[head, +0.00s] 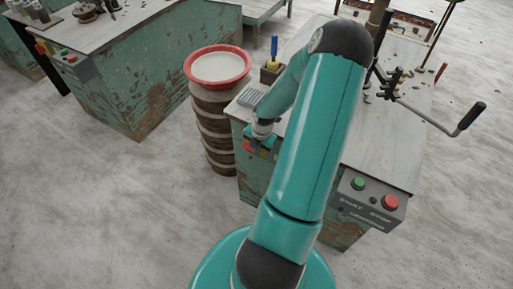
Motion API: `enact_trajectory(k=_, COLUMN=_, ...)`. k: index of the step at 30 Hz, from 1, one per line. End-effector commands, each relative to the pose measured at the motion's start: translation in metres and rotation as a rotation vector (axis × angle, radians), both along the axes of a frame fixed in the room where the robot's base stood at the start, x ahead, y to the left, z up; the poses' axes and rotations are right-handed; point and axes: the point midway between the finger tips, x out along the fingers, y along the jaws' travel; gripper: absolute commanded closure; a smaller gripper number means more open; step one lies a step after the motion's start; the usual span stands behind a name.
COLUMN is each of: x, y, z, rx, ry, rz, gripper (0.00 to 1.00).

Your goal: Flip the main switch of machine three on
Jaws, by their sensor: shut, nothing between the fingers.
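The near machine (255,178) is a worn green cabinet with a pale top; I cannot read a machine number on it. A small red and yellow switch (249,147) sits at the upper left of its front. My gripper (262,143) is shut and empty, right at this switch. The gripper and arm cover part of the switch, so I cannot tell its setting or whether the fingers touch it. A grey control box (372,199) with a green button and a red button, lettered START and STOP, is at the machine's right front corner.
A stack of brown rings with a red-rimmed basin (219,66) stands close left of the machine. A crank handle (470,116) juts out at the right. Another green machine (125,75) stands at the upper left. The floor (90,210) at left is clear.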

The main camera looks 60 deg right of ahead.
Motion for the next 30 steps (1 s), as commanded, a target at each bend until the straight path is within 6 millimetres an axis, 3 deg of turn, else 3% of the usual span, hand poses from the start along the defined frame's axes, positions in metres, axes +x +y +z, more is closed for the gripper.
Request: enact_trajectory(k=30, x=-0.0091, y=-0.0007, z=-0.0115, rx=0.001, ry=0.002, rz=-0.001, gripper=1.00)
